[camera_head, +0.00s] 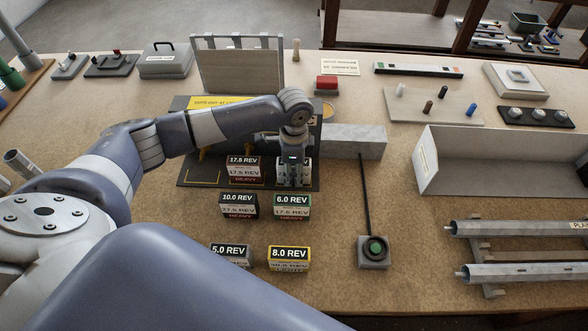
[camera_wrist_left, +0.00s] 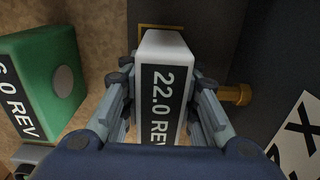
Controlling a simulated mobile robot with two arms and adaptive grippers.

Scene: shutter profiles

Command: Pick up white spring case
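The white spring case (camera_wrist_left: 172,48), with a black label reading 22.0 REV, stands between the two fingers of my left gripper (camera_wrist_left: 163,85) in the left wrist view. The fingers lie along both its sides, very close to it. Whether they press on it I cannot tell. In the head view my left gripper (camera_head: 294,172) points down over the front right part of the dark mat (camera_head: 208,178), and its fingers hide most of the case. My right gripper is not in view.
A green 6.0 REV case (camera_head: 292,207) stands just in front of the gripper; it also shows in the left wrist view (camera_wrist_left: 62,85). Cases marked 17.5 (camera_head: 245,167), 10.0 (camera_head: 239,205), 5.0 (camera_head: 230,254) and 8.0 REV (camera_head: 289,258) stand nearby. A grey block (camera_head: 353,142) lies right.

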